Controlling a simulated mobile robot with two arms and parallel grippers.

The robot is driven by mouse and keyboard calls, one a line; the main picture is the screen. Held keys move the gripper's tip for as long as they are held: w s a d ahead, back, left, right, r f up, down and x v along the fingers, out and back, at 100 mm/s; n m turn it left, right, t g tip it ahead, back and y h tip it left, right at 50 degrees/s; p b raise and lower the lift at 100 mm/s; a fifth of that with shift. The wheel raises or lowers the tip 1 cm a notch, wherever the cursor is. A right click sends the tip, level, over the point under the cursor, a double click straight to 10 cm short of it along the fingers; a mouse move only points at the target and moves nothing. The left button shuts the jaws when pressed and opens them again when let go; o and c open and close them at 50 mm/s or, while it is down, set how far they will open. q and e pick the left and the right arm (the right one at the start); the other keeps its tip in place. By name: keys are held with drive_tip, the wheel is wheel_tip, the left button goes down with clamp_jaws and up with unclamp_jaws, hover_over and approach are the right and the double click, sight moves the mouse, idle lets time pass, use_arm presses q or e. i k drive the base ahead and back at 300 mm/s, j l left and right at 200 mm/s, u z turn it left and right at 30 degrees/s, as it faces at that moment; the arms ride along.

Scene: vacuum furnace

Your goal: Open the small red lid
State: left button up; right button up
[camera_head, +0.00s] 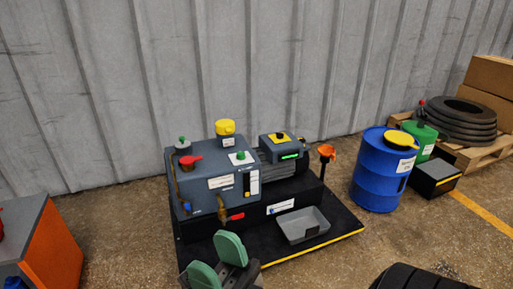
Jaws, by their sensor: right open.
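The small red lid (187,161) sits on the left part of the top of the grey vacuum pump unit (212,196), and it looks shut. My right gripper (217,261) has green finger pads and is at the bottom of the view, in front of the unit. Its pads are apart with nothing between them. It is well short of the lid and not touching it. My left gripper is not in view.
A yellow cap (225,127) and a green-knobbed fitting (182,144) stand near the lid. A grey tray (303,225) lies on the black base (345,225). A blue drum (380,172) stands right; an orange cabinet (55,255) stands left. Corrugated wall is behind.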

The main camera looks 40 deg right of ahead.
sight(186, 160)
drive_tip(key=k+l+z, duration=0.1)
drive_tip(key=l, duration=0.5)
drive_tip(key=k+l, duration=0.1)
drive_tip(key=l, duration=0.5)
drive_tip(key=k+l+z, duration=0.15)
drive_tip(key=l, duration=0.5)
drive_tip(key=z, duration=0.2)
drive_tip(key=i+j+z, duration=0.3)
drive_tip(key=z, duration=0.15)
drive_tip(key=i+j+z, duration=0.2)
drive_tip(key=j+z, duration=0.25)
drive_tip(key=i+j, duration=0.1)
drive_tip(key=j, duration=0.3)
drive_tip(key=i+j+z, duration=0.1)
drive_tip(key=j, duration=0.3)
drive_tip(key=i+j, duration=0.15)
drive_tip(key=j, duration=0.25)
drive_tip(key=i+j, duration=0.1)
drive_tip(key=j, duration=0.3)
drive_tip(key=i+z, duration=0.05)
